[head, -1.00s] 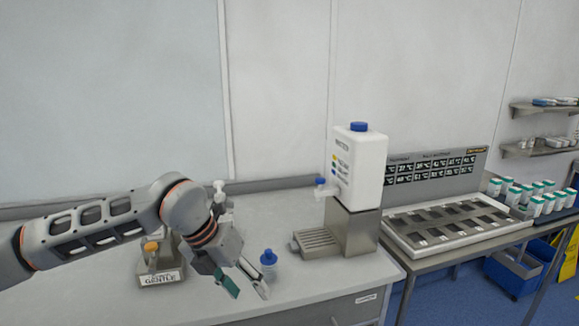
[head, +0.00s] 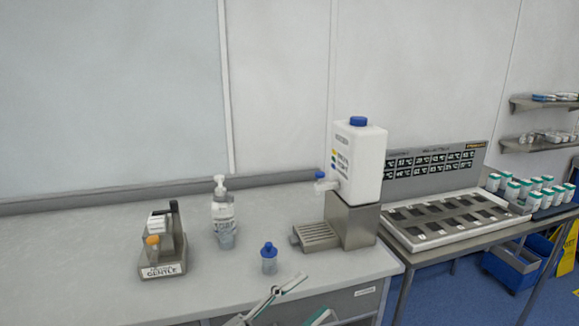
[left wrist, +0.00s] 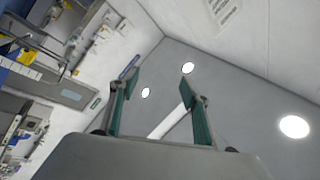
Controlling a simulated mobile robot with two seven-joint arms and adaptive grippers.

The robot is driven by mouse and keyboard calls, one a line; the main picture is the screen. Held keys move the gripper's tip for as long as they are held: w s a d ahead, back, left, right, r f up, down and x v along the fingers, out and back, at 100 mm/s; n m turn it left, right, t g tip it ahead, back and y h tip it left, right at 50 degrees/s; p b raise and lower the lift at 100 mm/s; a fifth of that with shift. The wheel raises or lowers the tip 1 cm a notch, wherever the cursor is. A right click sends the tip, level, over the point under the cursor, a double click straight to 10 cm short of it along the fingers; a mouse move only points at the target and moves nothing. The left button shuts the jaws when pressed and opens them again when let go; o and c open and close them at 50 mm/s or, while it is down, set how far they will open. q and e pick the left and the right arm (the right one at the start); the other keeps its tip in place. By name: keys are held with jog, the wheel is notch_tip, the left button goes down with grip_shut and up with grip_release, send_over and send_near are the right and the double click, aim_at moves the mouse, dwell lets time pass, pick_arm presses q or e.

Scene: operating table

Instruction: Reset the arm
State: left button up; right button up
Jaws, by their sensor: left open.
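My left gripper (head: 300,300) shows in part at the bottom edge of the head view, in front of the bench. Its two fingers are apart and nothing is between them. The rest of that arm is out of the head view. In the left wrist view the left gripper (left wrist: 159,88) points up toward the ceiling, with its green-padded fingers spread and empty. My right gripper is in neither view.
On the bench (head: 80,235) stand a small blue-capped bottle (head: 269,260), a pump bottle (head: 223,218), a grey holder (head: 160,262) and a white container (head: 358,165) on a metal stand. A slotted tray (head: 455,240) is at right. The bench's left part is clear.

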pick_arm(q)
jog(key=a+f+n+t+y, duration=0.5)
jog(key=a+f+n+y, duration=0.7)
jog(key=f, duration=0.6)
jog(key=s+a+f+n+g+y, duration=0.2)
jog(key=s+a+f+n, duration=0.1)
jog(key=s+a+f, duration=0.2)
jog(key=s+a+f+n+g+y, duration=0.2)
jog(key=s+a+f, duration=0.4)
jog(key=s+f, duration=0.3)
notch_tip(320, 180, down, 4)
jog(key=shift+s+r+n+g, duration=0.25)
jog(key=shift+n+g, duration=0.25)
jog(key=shift+g, duration=0.3)
